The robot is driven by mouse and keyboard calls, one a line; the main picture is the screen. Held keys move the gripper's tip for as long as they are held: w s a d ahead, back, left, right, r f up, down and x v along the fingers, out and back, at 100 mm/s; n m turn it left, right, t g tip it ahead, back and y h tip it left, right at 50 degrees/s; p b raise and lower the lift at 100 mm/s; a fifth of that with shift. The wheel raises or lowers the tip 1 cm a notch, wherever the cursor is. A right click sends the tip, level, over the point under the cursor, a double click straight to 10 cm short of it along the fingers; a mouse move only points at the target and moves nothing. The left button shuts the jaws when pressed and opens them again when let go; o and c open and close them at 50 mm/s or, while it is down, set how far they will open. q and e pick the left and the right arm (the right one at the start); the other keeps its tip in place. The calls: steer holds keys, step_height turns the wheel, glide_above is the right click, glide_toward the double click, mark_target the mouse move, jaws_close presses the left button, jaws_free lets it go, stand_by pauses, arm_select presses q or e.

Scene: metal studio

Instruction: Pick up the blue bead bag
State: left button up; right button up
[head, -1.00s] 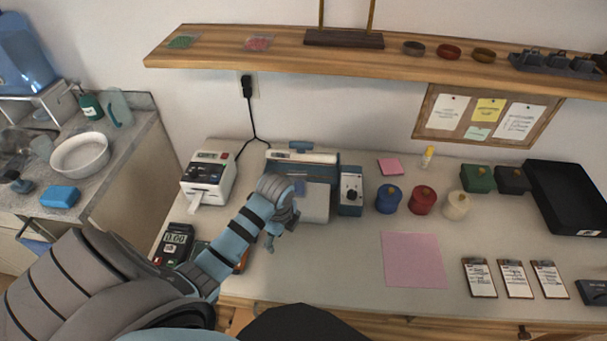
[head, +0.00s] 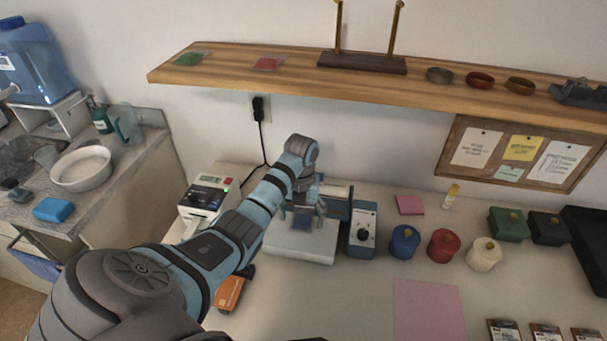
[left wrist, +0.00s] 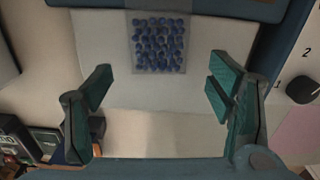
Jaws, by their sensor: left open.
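The blue bead bag (left wrist: 160,43) is a small clear bag filled with blue beads. It lies flat on the pale plate of the sealing machine (head: 288,246). In the head view the bag (head: 302,222) shows small and dark blue below my left gripper (head: 305,210). In the left wrist view my left gripper (left wrist: 158,88) is open and empty, with its teal fingers wide apart. The bag appears between and beyond the fingertips, towards the top of that view, and no finger touches it there. My right gripper is not in view.
A label printer (head: 207,207) stands left of the machine, and its blue control box (head: 362,229) is at the right. A wooden shelf (head: 390,95) runs above, with green (head: 190,57) and red (head: 268,63) bead bags on it. Blue, red and white lidded jars stand at the right.

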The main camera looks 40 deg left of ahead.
arm_select(q)
steer(key=shift+s+d+f, duration=0.1)
steer(key=shift+s+f, duration=0.1)
steer(key=shift+f, duration=0.9)
steer(key=c, duration=1.1)
steer(key=shift+r, duration=0.1)
